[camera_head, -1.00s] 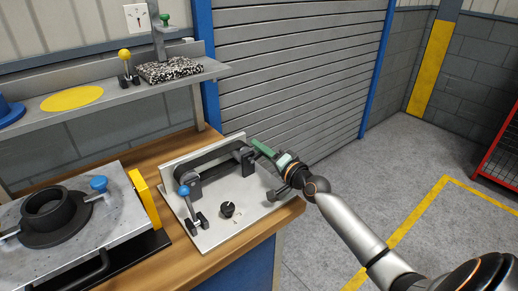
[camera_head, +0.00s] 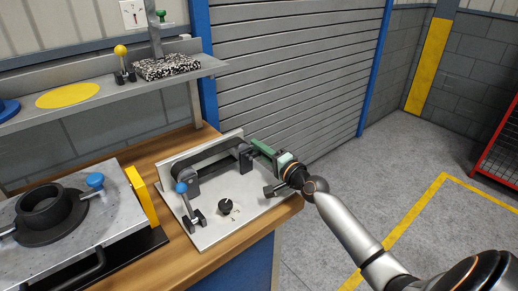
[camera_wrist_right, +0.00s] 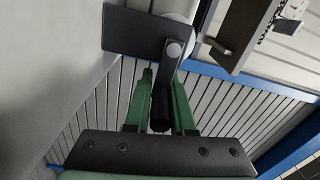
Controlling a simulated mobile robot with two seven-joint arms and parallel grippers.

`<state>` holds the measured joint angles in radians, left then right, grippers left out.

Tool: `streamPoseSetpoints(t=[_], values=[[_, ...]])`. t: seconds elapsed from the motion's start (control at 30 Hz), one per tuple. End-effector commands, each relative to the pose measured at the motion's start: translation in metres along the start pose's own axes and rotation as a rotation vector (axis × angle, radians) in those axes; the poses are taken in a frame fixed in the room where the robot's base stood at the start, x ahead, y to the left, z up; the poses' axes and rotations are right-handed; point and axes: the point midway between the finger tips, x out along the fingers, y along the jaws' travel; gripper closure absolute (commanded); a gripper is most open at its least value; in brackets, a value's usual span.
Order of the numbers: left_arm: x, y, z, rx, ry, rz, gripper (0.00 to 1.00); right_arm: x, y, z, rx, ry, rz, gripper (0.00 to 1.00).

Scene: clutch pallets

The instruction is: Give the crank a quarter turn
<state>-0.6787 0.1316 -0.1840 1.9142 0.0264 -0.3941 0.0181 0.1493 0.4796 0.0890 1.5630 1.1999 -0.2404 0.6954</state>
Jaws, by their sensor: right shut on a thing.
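The crank (camera_wrist_right: 169,72) is a dark flat arm with a round handle (camera_wrist_right: 160,108) in the right wrist view. Its arm runs from a pale round pivot (camera_wrist_right: 174,48) down to the handle. My right gripper (camera_wrist_right: 160,102) has its green fingers on either side of the handle and is shut on it. In the head view my right gripper (camera_head: 258,147) is at the right end of the belt fixture on the grey plate (camera_head: 237,222). There the fingers and dark parts hide most of the crank. My left gripper is not in view.
A blue-knobbed lever (camera_head: 182,188) and a black dial (camera_head: 225,206) stand on the plate near the gripper. A metal block with a black ring (camera_head: 45,208) is at left. A shelf (camera_head: 120,92) runs above the bench. The floor right of the bench is clear.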

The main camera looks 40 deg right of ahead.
Motion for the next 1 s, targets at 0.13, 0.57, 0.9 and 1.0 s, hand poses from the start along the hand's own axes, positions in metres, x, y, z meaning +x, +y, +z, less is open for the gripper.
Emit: streamPoseSetpoints(t=[0.13,0.57,0.9,1.0], values=[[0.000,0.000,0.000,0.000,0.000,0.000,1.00,-0.001,0.006,0.003,-0.003,-0.006,0.013,0.70],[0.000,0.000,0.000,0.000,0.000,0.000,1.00,-0.001,0.002,0.001,-0.002,-0.003,0.004,0.50],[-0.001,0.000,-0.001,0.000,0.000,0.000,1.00,-0.037,0.004,0.002,-0.003,-0.004,0.007,0.50],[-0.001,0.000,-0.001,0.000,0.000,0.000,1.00,-0.055,0.003,0.002,-0.004,-0.004,0.008,0.50]])
